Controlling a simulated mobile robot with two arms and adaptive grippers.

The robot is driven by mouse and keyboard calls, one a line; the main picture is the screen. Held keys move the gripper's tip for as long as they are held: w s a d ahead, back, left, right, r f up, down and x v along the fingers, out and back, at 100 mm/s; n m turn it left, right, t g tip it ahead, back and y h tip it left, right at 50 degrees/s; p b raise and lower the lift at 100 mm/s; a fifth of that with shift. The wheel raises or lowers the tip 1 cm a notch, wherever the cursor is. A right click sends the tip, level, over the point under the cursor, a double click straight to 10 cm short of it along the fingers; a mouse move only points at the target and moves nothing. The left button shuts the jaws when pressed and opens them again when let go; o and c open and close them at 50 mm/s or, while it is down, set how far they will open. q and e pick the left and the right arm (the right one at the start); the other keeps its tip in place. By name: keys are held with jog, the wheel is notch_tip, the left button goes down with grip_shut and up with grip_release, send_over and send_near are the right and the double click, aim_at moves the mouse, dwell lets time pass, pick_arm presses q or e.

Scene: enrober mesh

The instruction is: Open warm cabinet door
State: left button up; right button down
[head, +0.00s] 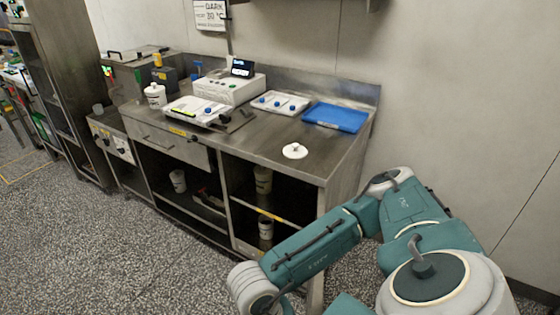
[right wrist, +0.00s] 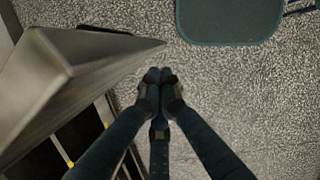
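I cannot tell for certain which unit is the warm cabinet. A compartment with dark openings (head: 245,188) sits under the right end of the steel bench. A yellow strip (head: 268,213) crosses its front, and pale pots show inside on two levels. I cannot tell whether a clear door covers it. My right gripper (right wrist: 160,75) has its fingertips together, with nothing seen between them. It is over the speckled floor, beside the metal bench edge (right wrist: 90,85) and apart from it. It is out of the head view, where my right arm crosses before the bench. My left gripper is not in view.
The bench top (head: 330,158) holds a white lid (head: 295,151), a blue tray (head: 336,117), a white tray (head: 281,103) and a control box (head: 230,88). A tall metal rack (head: 65,80) stands at the left. The floor (head: 100,250) before the bench is clear.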

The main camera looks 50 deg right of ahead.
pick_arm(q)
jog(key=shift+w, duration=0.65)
pick_arm(e)
jog(key=v, duration=1.2)
jog(key=shift+s, duration=0.1)
